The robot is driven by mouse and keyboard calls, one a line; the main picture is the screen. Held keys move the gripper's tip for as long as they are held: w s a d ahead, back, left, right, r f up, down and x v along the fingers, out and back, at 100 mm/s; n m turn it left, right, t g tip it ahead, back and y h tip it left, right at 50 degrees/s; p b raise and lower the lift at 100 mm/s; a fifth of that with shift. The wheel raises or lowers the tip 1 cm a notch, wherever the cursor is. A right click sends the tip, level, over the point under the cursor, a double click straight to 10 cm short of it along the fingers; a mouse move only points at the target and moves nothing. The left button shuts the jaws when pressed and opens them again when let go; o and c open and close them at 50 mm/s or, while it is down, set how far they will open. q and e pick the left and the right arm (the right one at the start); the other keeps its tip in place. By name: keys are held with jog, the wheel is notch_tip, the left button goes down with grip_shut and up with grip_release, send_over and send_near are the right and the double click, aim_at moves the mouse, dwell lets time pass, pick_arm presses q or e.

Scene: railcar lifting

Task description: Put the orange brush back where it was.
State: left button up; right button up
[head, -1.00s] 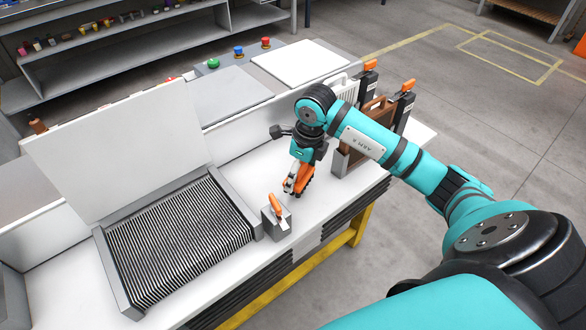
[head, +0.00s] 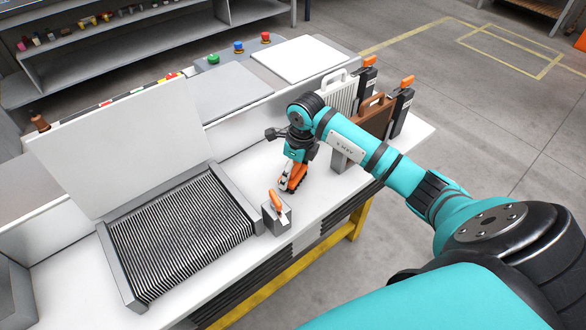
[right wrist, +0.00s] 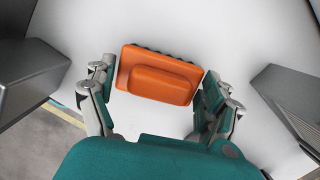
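The orange brush (head: 292,178) is between the fingers of my right gripper (head: 298,165), low over the white tabletop. In the right wrist view the brush (right wrist: 160,76) shows its orange back and raised grip, with dark bristles along its far edge. I cannot tell whether the bristles touch the table. My left gripper is not in view.
A grey block with an orange handle (head: 276,211) stands just left of the brush. Further left is a ribbed grey tray (head: 131,290) with a raised white panel (head: 125,150). A brown handled panel (head: 375,117) and dark orange-topped posts stand right.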

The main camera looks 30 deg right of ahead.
aim_at(298, 174)
jog(key=shift+o, duration=1)
jog(key=shift+r, duration=0.2)
jog(key=shift+d+r, duration=0.1)
jog(key=shift+r, duration=0.25)
notch_tip(298, 174, up, 11)
jog(key=s+b, duration=0.1)
jog(key=b, duration=0.1)
jog(key=shift+s+d, duration=0.3)
jog(key=shift+d, duration=0.05)
